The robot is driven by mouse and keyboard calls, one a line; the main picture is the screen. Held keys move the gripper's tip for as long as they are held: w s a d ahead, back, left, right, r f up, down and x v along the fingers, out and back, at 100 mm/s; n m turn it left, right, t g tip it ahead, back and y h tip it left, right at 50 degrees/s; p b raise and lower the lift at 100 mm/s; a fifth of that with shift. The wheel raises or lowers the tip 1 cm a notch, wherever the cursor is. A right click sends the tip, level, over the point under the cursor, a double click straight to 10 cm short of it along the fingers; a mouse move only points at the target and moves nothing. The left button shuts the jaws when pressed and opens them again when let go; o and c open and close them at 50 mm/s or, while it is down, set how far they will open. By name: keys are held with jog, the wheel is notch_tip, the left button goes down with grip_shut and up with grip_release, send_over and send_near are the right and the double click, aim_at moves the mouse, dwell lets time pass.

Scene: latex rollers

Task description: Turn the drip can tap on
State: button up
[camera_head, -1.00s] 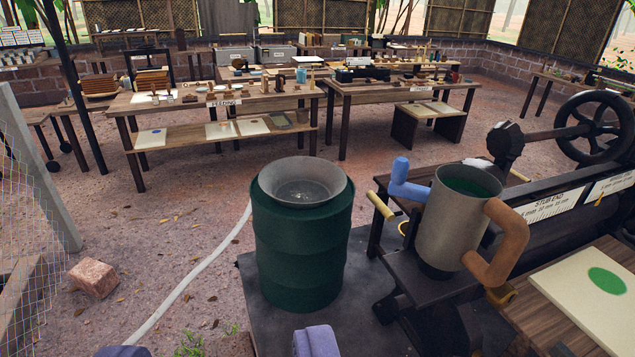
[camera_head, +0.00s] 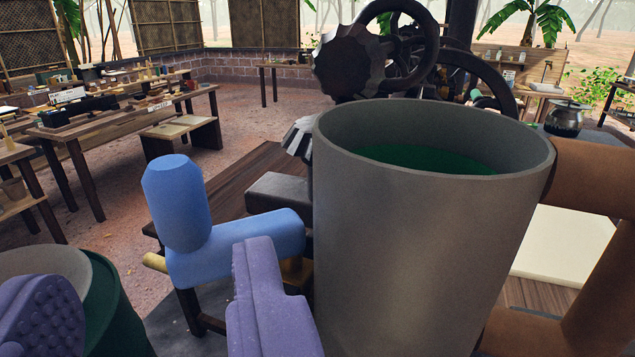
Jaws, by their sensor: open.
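The drip can (camera_head: 415,240) is a large grey cylinder, open at the top, with green liquid (camera_head: 430,158) inside and a brown handle (camera_head: 590,200) on its right. Its blue tap (camera_head: 235,249) sticks out to the left, with a blue knob (camera_head: 177,200) standing upright on it. My gripper (camera_head: 160,305) shows as two purple fingers, one at the lower left and one at bottom centre. They are wide apart with nothing between them. The right finger is in front of the tap's base and the can's lower left side and hides part of them.
A green drum (camera_head: 112,310) with a grey basin stands at the lower left, partly behind my left finger. Dark toothed gears and a wheel (camera_head: 405,45) rise behind the can. A pale board (camera_head: 560,248) lies to the right. Work tables (camera_head: 95,130) stand farther back left.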

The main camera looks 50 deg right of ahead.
aim_at(164, 216)
jog(key=shift+w+d, duration=0.3)
jog(key=p+x, duration=0.1)
jog(key=x, duration=0.5)
jog(key=shift+w+d+f, duration=0.1)
jog(key=shift+w+d, duration=0.05)
jog(key=shift+w, duration=0.25)
jog(key=shift+c, duration=0.5)
grip_shut()
jog(key=shift+w+m+g+h+p, duration=0.15)
jog(key=shift+m+g+h+p, duration=0.25)
jog(key=shift+p, duration=0.5)
jog(key=shift+w+d+m+g+h+p, duration=0.15)
jog(key=shift+w+m+g+h+p, duration=0.1)
jog(key=shift+m+g+h+p, duration=0.5)
jog(key=shift+t+b, duration=0.25)
jog(key=shift+b, duration=0.1)
